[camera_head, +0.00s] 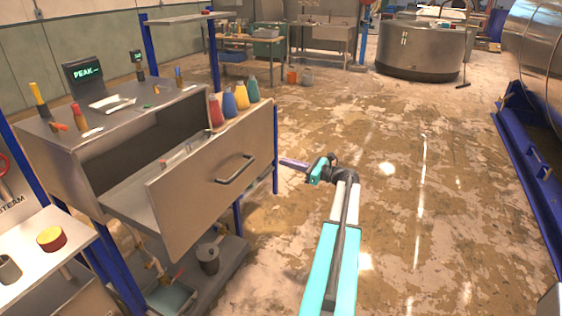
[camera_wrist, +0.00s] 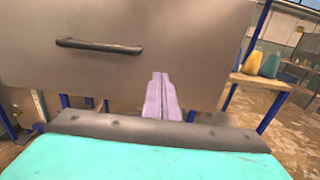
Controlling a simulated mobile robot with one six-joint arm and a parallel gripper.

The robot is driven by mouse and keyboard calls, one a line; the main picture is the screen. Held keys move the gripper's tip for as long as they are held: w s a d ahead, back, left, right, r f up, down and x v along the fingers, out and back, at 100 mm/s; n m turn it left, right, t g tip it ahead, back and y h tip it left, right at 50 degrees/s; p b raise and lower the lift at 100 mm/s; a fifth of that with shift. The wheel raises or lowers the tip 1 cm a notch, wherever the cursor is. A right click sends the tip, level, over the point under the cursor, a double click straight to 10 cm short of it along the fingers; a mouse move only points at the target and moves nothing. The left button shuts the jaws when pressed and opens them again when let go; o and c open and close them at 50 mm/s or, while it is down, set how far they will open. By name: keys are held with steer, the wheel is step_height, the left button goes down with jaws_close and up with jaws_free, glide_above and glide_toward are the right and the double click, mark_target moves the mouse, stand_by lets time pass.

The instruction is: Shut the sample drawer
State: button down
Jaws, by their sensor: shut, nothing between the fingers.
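The sample drawer (camera_head: 215,185) is a grey metal drawer pulled out of the bench cabinet, its inside visible behind the front panel. Its dark bar handle (camera_head: 235,170) is on the front panel. In the wrist view the drawer front (camera_wrist: 190,50) fills the upper part, with the handle (camera_wrist: 98,46) left of centre. My gripper (camera_head: 284,162) has purple fingers that are shut and empty. It is to the right of the drawer front, pointing toward it. In the wrist view the fingertips (camera_wrist: 160,76) overlap the panel, right of and below the handle; whether they touch it I cannot tell.
Several coloured bottles (camera_head: 242,95) stand on a ledge beside the cabinet. Tools and a small screen (camera_head: 83,73) are on the cabinet top. A blue post (camera_head: 275,150) stands by the drawer's right edge. The floor to the right is open.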

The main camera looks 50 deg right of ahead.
steer(key=p, duration=0.4)
glide_toward(252, 153)
steer(key=x, duration=0.5)
steer(key=shift+w+a+r, duration=0.15)
steer(key=shift+a, duration=0.05)
steer(key=shift+w+a, duration=0.15)
steer(key=shift+w, duration=0.3)
steer(key=shift+w, duration=0.1)
